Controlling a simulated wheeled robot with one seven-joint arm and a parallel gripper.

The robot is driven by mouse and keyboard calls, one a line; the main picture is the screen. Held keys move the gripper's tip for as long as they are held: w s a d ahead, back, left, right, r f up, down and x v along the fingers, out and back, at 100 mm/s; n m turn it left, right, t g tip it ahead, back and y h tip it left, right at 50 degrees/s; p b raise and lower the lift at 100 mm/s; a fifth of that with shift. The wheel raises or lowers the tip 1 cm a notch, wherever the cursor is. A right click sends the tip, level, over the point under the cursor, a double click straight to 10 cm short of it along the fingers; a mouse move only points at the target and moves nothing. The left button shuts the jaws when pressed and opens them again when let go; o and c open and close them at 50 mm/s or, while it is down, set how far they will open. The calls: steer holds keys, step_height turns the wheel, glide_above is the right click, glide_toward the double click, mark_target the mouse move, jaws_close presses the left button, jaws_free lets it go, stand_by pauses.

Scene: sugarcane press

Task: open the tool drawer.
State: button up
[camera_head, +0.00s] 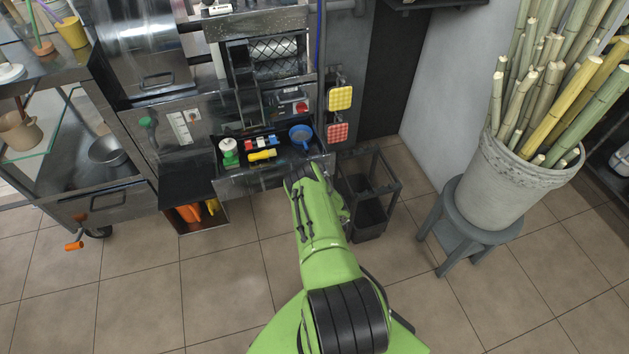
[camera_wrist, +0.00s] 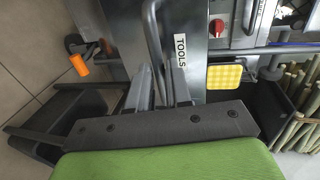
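The tool drawer (camera_head: 250,181) is pulled out below the press in the head view, and its inside with several tools shows from above. In the wrist view its metal front carries a "TOOLS" label (camera_wrist: 181,52) and a bent bar handle (camera_wrist: 153,38). My gripper (camera_wrist: 160,82) is at this front, with its two grey fingers close on either side of the bar, and looks shut on it. The exact contact is partly hidden. In the head view my green wrist covers the right part of the drawer front and hides the fingertips.
A dark open-frame stand (camera_head: 370,190) is right of my arm. A grey stool (camera_head: 470,225) bears a tub of cane (camera_head: 510,180). A steel cart (camera_head: 105,200) is at the left. Yellow (camera_head: 340,98) and red pads hang beside the press. The tiled floor in front is clear.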

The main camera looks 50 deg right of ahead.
steer(key=o, duration=0.3)
steer(key=p+v, duration=0.7)
steer(key=v, duration=0.8)
steer(key=shift+s+a+p, duration=0.2)
steer(key=shift+s+p, duration=0.1)
steer(key=shift+w+r, duration=0.1)
